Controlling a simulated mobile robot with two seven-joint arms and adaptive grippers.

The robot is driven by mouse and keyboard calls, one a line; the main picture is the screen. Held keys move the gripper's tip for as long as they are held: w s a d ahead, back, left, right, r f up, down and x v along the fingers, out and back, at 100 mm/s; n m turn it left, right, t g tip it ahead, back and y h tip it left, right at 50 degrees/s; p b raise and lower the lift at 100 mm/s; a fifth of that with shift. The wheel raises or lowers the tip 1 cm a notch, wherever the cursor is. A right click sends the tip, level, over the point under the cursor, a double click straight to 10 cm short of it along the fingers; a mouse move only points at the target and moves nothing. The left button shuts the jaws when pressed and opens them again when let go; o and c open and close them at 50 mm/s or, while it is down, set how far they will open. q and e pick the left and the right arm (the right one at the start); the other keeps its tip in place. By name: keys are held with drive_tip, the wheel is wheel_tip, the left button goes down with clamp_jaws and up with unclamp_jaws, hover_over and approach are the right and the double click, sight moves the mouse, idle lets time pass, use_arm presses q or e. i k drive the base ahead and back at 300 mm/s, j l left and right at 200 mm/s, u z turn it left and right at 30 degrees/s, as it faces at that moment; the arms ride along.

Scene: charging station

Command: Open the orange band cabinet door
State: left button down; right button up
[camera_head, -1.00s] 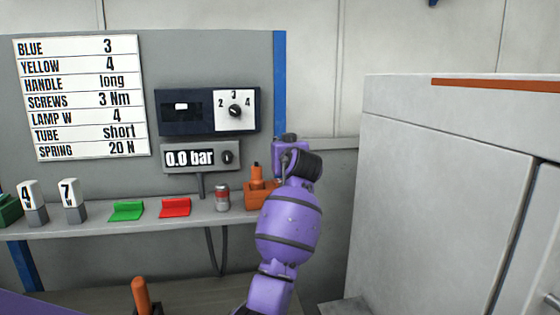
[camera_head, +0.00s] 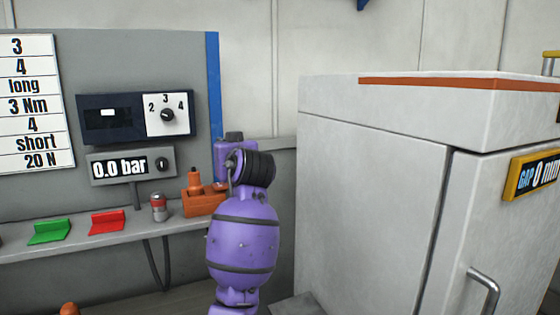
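A white cabinet (camera_head: 375,190) fills the right side of the head view, with an orange band (camera_head: 440,83) along its top. Its door (camera_head: 500,230) is on the right face and appears shut, with a dark seam along its left edge. A metal handle (camera_head: 486,290) shows low on the door, partly cut by the bottom edge. A purple arm link of mine stands upright left of the cabinet. No gripper fingers show in this view.
A yellow-framed "GAP 0 mm" display (camera_head: 535,174) is at the right edge. On the left, a shelf (camera_head: 90,238) holds a green block (camera_head: 49,232), a red block (camera_head: 107,223), a small can (camera_head: 159,207) and an orange holder (camera_head: 204,200). A pressure panel (camera_head: 132,166) reads 0.0 bar.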

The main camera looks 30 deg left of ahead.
sight(491, 254)
drive_tip(key=k+l, duration=0.2)
drive_tip(key=l, duration=0.2)
drive_tip(key=k+l, duration=0.2)
drive_tip(key=l, duration=0.2)
drive_tip(key=k+l, duration=0.2)
drive_tip(key=l, duration=0.15)
